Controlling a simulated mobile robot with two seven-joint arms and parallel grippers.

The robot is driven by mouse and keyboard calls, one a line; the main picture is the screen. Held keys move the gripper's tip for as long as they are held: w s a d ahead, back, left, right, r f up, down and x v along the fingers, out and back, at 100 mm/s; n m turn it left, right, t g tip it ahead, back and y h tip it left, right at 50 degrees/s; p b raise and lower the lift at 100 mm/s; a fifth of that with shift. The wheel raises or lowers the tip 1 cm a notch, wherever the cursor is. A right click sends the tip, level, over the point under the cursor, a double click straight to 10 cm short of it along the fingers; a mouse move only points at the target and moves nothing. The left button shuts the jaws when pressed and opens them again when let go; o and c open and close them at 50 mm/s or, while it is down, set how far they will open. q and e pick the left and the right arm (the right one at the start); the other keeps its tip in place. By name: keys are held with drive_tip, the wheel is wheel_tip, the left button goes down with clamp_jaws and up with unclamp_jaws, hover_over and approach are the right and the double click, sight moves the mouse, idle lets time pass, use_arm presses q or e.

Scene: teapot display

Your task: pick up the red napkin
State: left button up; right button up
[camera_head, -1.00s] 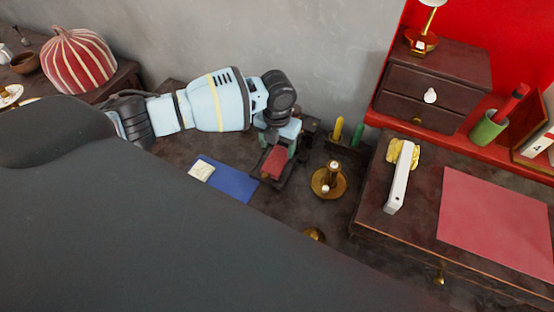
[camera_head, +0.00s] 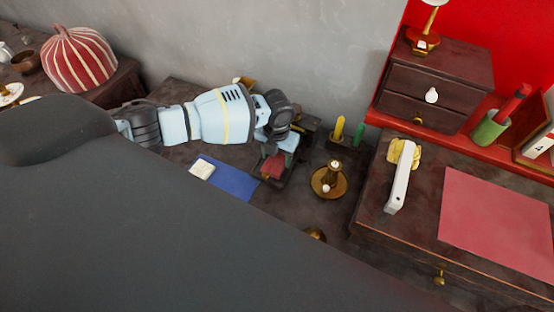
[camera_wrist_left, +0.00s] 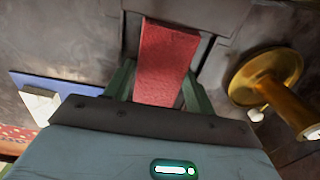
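The red napkin (camera_head: 273,166) lies in a dark tray (camera_head: 289,181) on the dark table. My left gripper (camera_head: 278,157) is over it, pointing down. In the left wrist view the napkin (camera_wrist_left: 164,55) is a folded, textured red strip between the two green fingers of my left gripper (camera_wrist_left: 160,88). The fingers stand apart, one on each side of the napkin, and look open. Whether they touch its edges I cannot tell. The gripper's palm hides the near end of the napkin. My right gripper is not in view.
A brass candle holder (camera_head: 327,184) stands close to the right of the tray; it also shows in the left wrist view (camera_wrist_left: 262,75). A blue cloth (camera_head: 232,181) with a pale block (camera_head: 202,168) lies to the left. Yellow (camera_head: 338,129) and green (camera_head: 358,134) upright pieces stand behind.

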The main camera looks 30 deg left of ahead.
sight(277, 159)
use_arm(q)
drive_tip(key=c, duration=0.5)
drive_tip(key=shift+o, duration=0.2)
drive_tip(key=shift+r, duration=0.1)
wheel_tip(277, 159, up, 10)
drive_tip(key=shift+p, duration=0.3)
